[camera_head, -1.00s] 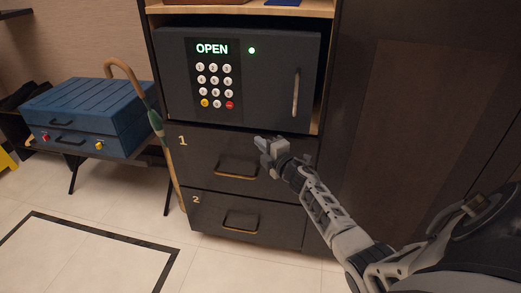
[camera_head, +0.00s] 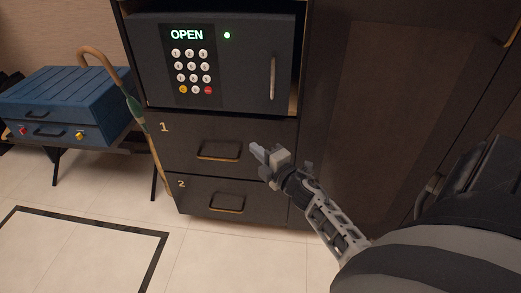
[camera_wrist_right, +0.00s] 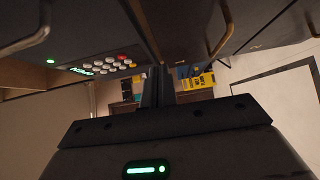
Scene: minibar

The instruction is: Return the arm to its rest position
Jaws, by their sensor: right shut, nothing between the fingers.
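My right gripper (camera_head: 257,150) is shut and empty. In the head view it stands in front of the right part of drawer 1 (camera_head: 190,128), just right of that drawer's handle, and its arm comes in from the lower right. I cannot tell from the picture how far it is from the drawer front. In the right wrist view the two fingers (camera_wrist_right: 158,86) are together, with nothing between them. My left gripper is not in view.
The dark safe (camera_head: 255,60) above the drawers shows "OPEN" and a green light. Drawer 2 (camera_head: 260,205) is below. A cane (camera_head: 150,145) leans at the left, beside a blue suitcase (camera_head: 75,90) on a rack. The light floor at front left is clear.

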